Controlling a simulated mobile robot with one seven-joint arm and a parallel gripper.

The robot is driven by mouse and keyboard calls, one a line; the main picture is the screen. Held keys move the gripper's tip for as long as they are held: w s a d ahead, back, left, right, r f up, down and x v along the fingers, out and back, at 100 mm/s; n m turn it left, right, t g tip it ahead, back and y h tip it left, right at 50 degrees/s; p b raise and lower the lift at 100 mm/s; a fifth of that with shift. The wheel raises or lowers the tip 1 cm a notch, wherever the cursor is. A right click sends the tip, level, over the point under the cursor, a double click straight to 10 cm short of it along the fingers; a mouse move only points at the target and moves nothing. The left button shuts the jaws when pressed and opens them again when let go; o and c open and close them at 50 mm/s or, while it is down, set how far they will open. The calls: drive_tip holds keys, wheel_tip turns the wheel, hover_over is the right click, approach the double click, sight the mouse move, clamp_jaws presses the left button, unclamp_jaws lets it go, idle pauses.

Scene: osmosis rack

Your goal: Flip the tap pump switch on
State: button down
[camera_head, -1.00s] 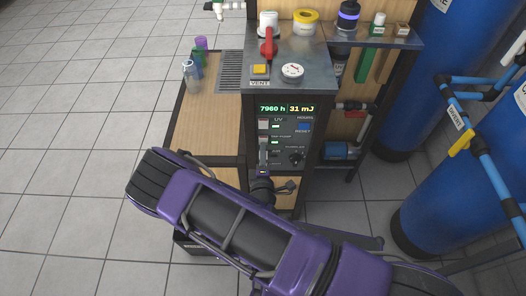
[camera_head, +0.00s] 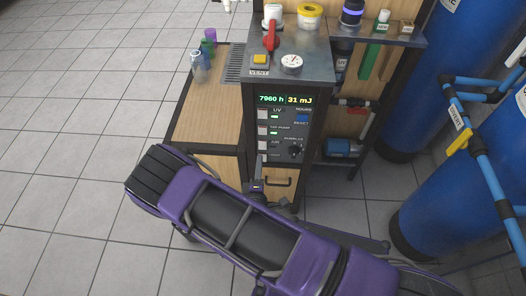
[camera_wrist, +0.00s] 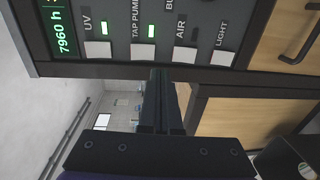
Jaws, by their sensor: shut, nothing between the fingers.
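The control panel has a column of white rocker switches. The tap pump switch (camera_head: 262,131) is second from the top, and the small lamp (camera_head: 274,133) beside it glows green. In the wrist view the picture is turned sideways; the tap pump switch (camera_wrist: 143,52) lies between the UV and AIR switches, and its lamp (camera_wrist: 151,31) is lit green. My gripper (camera_wrist: 162,74) is shut and empty, with its fingertips near the switch row, between the tap pump and AIR switches in the picture. The fingers appear apart from the switches. My gripper (camera_head: 259,168) shows below the panel's switches in the head view.
The UV switch (camera_head: 262,114) also has a green lamp. The AIR switch (camera_wrist: 184,55) and LIGHT switch (camera_wrist: 222,58) sit beside it. A black knob (camera_head: 295,150) and blue reset button (camera_head: 301,118) are on the panel's right. A drawer handle (camera_head: 279,183) is below.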

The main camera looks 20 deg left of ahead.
drive_tip(key=v, duration=0.3)
drive_tip(key=f+v, duration=0.1)
drive_tip(key=v, duration=0.1)
drive_tip(key=shift+s+d, duration=0.1)
drive_tip(key=shift+s, duration=0.3)
